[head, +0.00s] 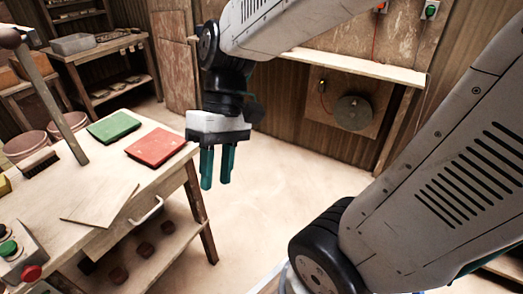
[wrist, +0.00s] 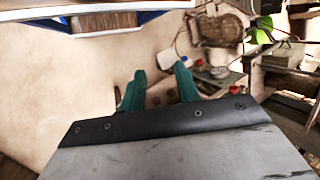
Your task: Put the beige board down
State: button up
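The beige board (head: 100,204) lies flat on the wooden workbench (head: 163,183), close to its front edge and above the drawer handle. It is apart from my gripper. My gripper (head: 216,184) hangs over the floor to the right of the bench, with its teal fingers pointing down. In the wrist view the two fingers (wrist: 159,82) stand apart with nothing between them. The board cannot be made out in the wrist view.
A green tile (head: 113,127) and a red tile (head: 155,147) lie on the bench behind the board. A brush (head: 41,163) and a post (head: 52,105) are at the left. A control box with buttons (head: 18,254) sits at the near corner. Open floor lies right of the bench.

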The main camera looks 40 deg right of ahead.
jog(key=s+d+r+m+t+h, duration=0.2)
jog(key=s+d+r+t+h, duration=0.1)
jog(key=d, duration=0.3)
jog(key=shift+s+d+r+t+h, duration=0.25)
jog(key=shift+s+t+h, duration=0.35)
jog(key=shift+s+h, duration=0.25)
